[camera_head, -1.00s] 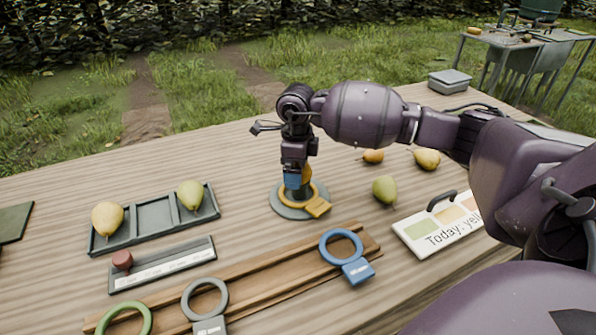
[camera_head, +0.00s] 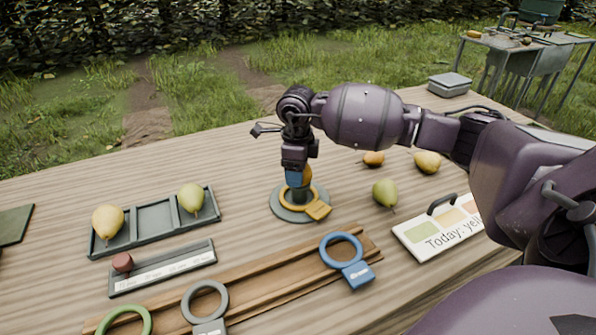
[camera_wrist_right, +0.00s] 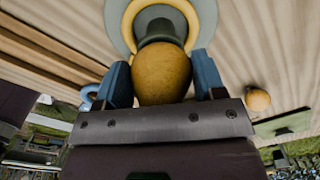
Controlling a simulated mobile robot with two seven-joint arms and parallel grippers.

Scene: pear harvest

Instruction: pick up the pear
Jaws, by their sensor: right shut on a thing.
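My right gripper (camera_head: 297,179) points down over a round grey stand (camera_head: 284,212) with a yellow ring (camera_head: 317,210) around its middle. It is shut on a yellow-orange pear (camera_head: 307,174), mostly hidden by the gripper in the head view. In the right wrist view the pear (camera_wrist_right: 161,72) sits between two blue fingers, in front of the stand's dark green post (camera_wrist_right: 160,29). I cannot tell whether the pear touches the post. Other pears lie apart: a green one (camera_head: 385,193), a yellow one (camera_head: 427,162) and a small orange one (camera_head: 373,158). My left gripper is not in view.
A grey tray (camera_head: 154,218) at left holds two pears. In front are a slider panel (camera_head: 163,269) with a red knob and a wooden rail (camera_head: 262,283) with blue, grey and green rings. A grey box (camera_head: 449,83) is at the back.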

